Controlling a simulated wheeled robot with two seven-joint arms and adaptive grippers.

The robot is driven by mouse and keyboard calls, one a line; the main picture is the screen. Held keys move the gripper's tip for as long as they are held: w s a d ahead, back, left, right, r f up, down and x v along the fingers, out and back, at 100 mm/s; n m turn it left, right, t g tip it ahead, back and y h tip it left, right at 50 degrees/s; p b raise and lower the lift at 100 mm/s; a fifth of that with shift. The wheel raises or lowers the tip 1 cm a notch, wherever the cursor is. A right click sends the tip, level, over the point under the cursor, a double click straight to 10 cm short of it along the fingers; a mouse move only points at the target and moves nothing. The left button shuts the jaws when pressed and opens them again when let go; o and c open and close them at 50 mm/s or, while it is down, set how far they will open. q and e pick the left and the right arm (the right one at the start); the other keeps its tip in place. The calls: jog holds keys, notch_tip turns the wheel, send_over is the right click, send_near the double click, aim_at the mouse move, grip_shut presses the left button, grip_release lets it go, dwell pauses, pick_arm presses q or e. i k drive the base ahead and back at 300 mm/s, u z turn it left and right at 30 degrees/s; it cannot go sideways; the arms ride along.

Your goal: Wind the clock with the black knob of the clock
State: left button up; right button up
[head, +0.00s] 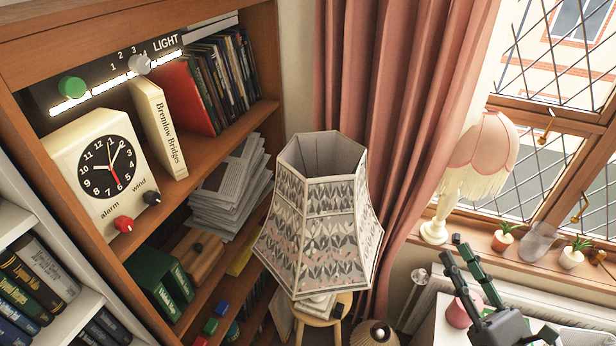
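A cream clock (103,172) with a round black dial stands at the front of a wooden bookcase shelf, at the left of the head view. Its black knob (151,197), by the word "wind", is at the lower right of its face. A red knob (123,223), by the word "alarm", is lower and to the left. My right gripper (456,251) is at the lower right, far from the clock. Its two dark fingers are apart with nothing between them. My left gripper is not in view.
A large patterned lampshade (318,215) stands between my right gripper and the clock. A book (158,130) stands beside the clock. A light slider (139,64) and green button (72,86) are above it. Papers (228,190) lie on the shelf. A pink lamp (476,165) and plants line the windowsill.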

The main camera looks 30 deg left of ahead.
aim_at(152, 198)
jog(key=z, duration=0.65)
jog(key=k, duration=0.7)
jog(key=u, duration=2.15)
jog(key=i, duration=0.5)
jog(key=z, duration=0.05)
